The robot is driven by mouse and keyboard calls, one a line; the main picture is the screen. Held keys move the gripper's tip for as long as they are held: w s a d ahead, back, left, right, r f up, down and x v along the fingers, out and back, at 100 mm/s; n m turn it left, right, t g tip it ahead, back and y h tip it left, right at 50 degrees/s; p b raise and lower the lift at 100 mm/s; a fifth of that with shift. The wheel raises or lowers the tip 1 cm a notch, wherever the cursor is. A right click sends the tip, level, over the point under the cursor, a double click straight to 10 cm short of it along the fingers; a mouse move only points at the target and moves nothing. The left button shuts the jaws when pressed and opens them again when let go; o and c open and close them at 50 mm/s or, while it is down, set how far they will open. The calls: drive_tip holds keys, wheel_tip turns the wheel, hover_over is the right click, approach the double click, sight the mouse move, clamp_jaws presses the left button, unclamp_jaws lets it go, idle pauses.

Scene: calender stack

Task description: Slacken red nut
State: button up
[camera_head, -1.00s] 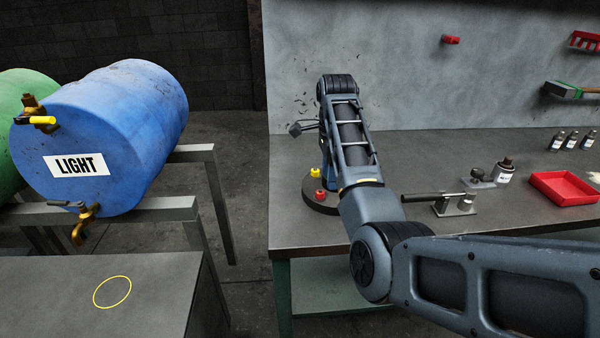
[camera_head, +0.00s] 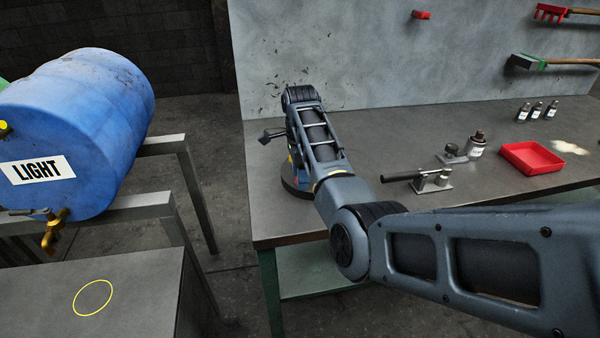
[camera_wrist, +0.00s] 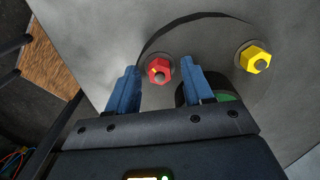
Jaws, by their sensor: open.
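The red nut (camera_wrist: 159,70) is a hex nut on a round grey plate (camera_wrist: 215,35), with a grey stud end at its centre. In the wrist view my gripper (camera_wrist: 160,72) is open, its two blue fingers apart with the red nut between and just ahead of their tips. I cannot tell whether the fingers touch the nut. A yellow nut (camera_wrist: 255,58) sits to the right on the same plate. In the head view the dark round base (camera_head: 292,190) is mostly hidden behind my arm, and the red nut is barely visible.
A green-topped dark part (camera_wrist: 226,97) lies close to the right finger. On the bench (camera_head: 430,125) stand a lever clamp (camera_head: 432,181), a small press-like device (camera_head: 464,148) and a red tray (camera_head: 530,158). A blue barrel (camera_head: 85,125) on a metal stand is at left.

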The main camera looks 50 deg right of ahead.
clamp_jaws()
idle(0.5)
drive_tip(key=shift+n, duration=0.4)
